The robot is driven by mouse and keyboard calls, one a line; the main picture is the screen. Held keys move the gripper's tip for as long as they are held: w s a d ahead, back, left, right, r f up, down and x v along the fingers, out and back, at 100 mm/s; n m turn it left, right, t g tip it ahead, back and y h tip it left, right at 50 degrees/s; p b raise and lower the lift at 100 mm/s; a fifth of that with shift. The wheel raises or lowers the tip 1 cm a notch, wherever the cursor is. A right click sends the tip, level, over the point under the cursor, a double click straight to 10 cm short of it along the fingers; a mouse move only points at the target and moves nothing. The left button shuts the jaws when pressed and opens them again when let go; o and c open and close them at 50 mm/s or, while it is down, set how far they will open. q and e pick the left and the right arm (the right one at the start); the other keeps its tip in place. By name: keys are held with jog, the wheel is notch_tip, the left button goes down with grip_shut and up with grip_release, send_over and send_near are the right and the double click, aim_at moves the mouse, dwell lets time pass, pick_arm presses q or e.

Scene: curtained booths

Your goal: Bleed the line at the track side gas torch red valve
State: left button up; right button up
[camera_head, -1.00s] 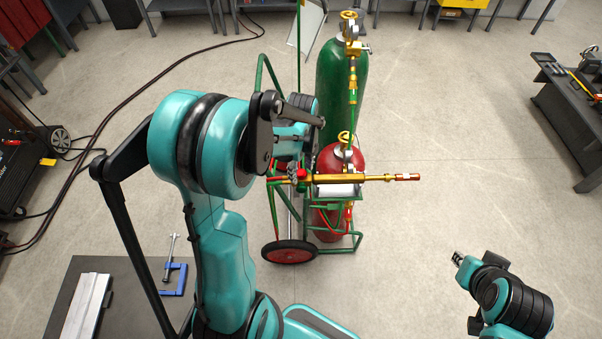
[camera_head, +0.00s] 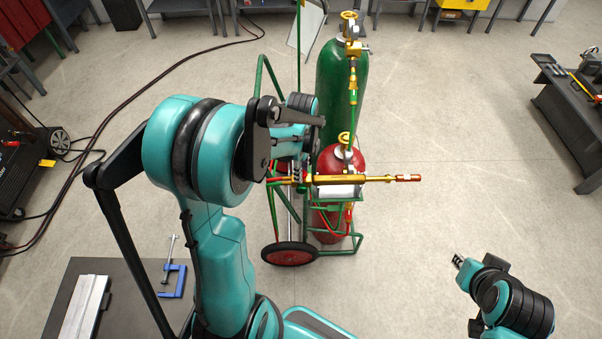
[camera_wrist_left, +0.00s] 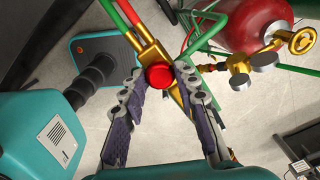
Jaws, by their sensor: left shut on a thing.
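The gas torch (camera_head: 350,179) is a brass body with a copper tip pointing right. It lies across the top of a green cart in the head view. Its red valve (camera_wrist_left: 159,76) is a round knob at the torch's rear end, beside the red and green hoses. My left gripper (camera_wrist_left: 157,80) has its fingertips on either side of this knob and is shut on it. In the head view the left gripper (camera_head: 297,172) hides the knob. My right gripper (camera_head: 458,262) is away at the lower right, too small to tell whether open.
The green cart (camera_head: 352,241) holds a green cylinder (camera_head: 336,85) and a red cylinder (camera_head: 328,226) with brass valves. A table (camera_head: 62,292) with a blue clamp (camera_head: 174,281) stands at lower left. The floor right of the cart is clear.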

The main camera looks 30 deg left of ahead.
pick_arm(q)
jog(key=n+b, duration=0.1)
jog(key=n, duration=0.4)
jog(key=shift+f, duration=0.1)
jog(key=shift+n, duration=0.7)
jog(key=n, duration=0.4)
jog(key=shift+b, duration=0.3)
dwell(0.9)
jog(key=m+b, duration=0.1)
jog(key=m, duration=0.5)
jog(key=shift+m, duration=1.6)
